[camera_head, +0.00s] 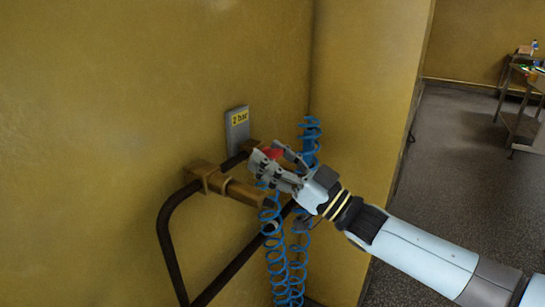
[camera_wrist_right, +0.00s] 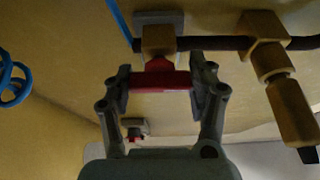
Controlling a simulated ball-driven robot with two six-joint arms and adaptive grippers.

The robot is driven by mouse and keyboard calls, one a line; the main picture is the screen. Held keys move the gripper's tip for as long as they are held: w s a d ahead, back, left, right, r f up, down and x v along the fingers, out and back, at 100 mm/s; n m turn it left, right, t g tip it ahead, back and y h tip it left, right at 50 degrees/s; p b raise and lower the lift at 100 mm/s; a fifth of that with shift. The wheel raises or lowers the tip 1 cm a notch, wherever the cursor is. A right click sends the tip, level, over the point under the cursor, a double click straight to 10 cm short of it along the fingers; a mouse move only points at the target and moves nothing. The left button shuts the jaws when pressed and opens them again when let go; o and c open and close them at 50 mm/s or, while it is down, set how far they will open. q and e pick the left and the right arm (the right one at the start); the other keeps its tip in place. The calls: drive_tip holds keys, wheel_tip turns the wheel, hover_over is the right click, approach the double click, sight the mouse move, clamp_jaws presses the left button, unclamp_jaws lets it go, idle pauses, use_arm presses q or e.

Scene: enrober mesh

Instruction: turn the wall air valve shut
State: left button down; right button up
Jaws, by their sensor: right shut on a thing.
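The air valve has a red handle (camera_head: 272,153) on a brass body, set on a dark pipe along the yellow wall. In the right wrist view the red handle (camera_wrist_right: 160,80) lies crosswise, under the brass valve body (camera_wrist_right: 158,42). My right gripper (camera_head: 271,166) reaches in from the right and is shut on the red handle, which fills the gap between its fingers (camera_wrist_right: 160,84) in the wrist view. In the head view the fingers hide most of the handle. My left gripper is not in view.
A brass fitting with a barrel (camera_head: 237,190) sits left of the valve. Blue coiled hoses (camera_head: 281,255) hang beside and below my gripper. A grey plate reading "2 bar" (camera_head: 237,135) is above. A wall corner stands to the right; a metal table (camera_head: 520,125) is far off.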

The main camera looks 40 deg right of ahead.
drive_tip(key=c, duration=0.3)
drive_tip(key=shift+n, duration=0.4)
drive_tip(key=n+y, duration=0.1)
drive_tip(key=n, duration=0.1)
drive_tip(key=n+g+y+b, duration=0.1)
drive_tip(key=n, duration=0.1)
drive_tip(key=shift+n+g+y+b, duration=0.3)
drive_tip(key=shift+n, duration=0.1)
drive_tip(key=n+g+y, duration=0.1)
drive_tip(key=n, duration=0.2)
drive_tip(key=n+g+y+b, duration=0.1)
drive_tip(key=n, duration=0.2)
drive_tip(key=n+g, duration=0.1)
drive_tip(key=n, duration=0.2)
drive_tip(key=n+g, duration=0.1)
drive_tip(key=n, duration=0.1)
drive_tip(key=shift+n+g+y, duration=0.3)
drive_tip(key=shift+n, duration=0.1)
drive_tip(key=shift+n+g+h+p, duration=0.35)
drive_tip(key=shift+n+g, duration=0.55)
drive_tip(key=shift+n, duration=1.7)
